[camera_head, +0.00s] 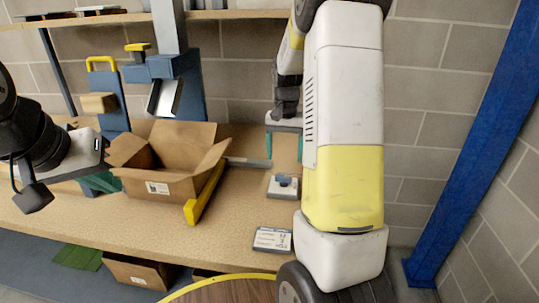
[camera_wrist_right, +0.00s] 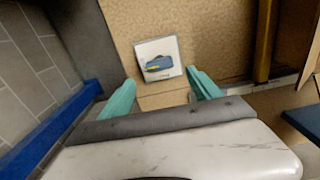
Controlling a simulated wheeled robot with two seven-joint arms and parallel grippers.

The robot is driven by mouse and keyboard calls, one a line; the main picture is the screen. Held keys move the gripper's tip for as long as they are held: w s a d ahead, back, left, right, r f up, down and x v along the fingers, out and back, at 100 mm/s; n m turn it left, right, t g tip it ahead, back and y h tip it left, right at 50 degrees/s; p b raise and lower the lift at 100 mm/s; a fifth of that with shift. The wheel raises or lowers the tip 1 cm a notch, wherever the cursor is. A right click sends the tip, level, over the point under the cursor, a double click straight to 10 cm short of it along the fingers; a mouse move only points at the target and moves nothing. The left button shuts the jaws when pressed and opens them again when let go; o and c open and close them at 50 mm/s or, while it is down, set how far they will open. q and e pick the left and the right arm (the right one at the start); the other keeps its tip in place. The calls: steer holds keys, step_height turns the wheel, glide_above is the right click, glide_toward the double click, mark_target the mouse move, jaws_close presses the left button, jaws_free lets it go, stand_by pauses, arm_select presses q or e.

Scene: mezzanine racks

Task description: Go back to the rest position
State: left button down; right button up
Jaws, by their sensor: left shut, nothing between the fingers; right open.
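My left gripper (camera_head: 108,182) is at the left, beside the open cardboard box (camera_head: 165,183); its teal fingers are shut and empty. The box hides part of its surroundings there. My right gripper (camera_head: 284,152) hangs over the right part of the table, fingers pointing down, open and empty. In the right wrist view its two teal fingers (camera_wrist_right: 162,88) stand apart.
The wooden table (camera_head: 130,225) carries a white label card (camera_head: 272,240) near its front edge and a yellow-ended bar (camera_head: 205,195) beside the box. A blue press-like stand (camera_head: 180,85) is behind. A blue post (camera_head: 470,140) rises at right. Cardboard boxes (camera_head: 138,272) sit below.

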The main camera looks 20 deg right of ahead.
stand_by(0.4)
steer(key=shift+s+a+r, duration=0.1)
steer(key=shift+s+r, duration=0.05)
steer(key=shift+r, duration=0.15)
steer(key=s+a+r+n+t+y, duration=0.1)
steer(key=s+a+r+n+t, duration=0.2)
steer(key=s+a+r, duration=0.55)
steer(key=s+a+r+n+t, duration=0.1)
steer(key=s+a+r, duration=0.1)
steer(key=s, duration=0.5)
steer(key=s+a+r+n+t+y, duration=0.1)
steer(key=s+r+n+t, duration=0.1)
steer(key=s, duration=0.4)
steer(key=shift+s+a+r, duration=0.35)
steer(key=shift+s+r, duration=0.05)
steer(key=shift+r, duration=0.2)
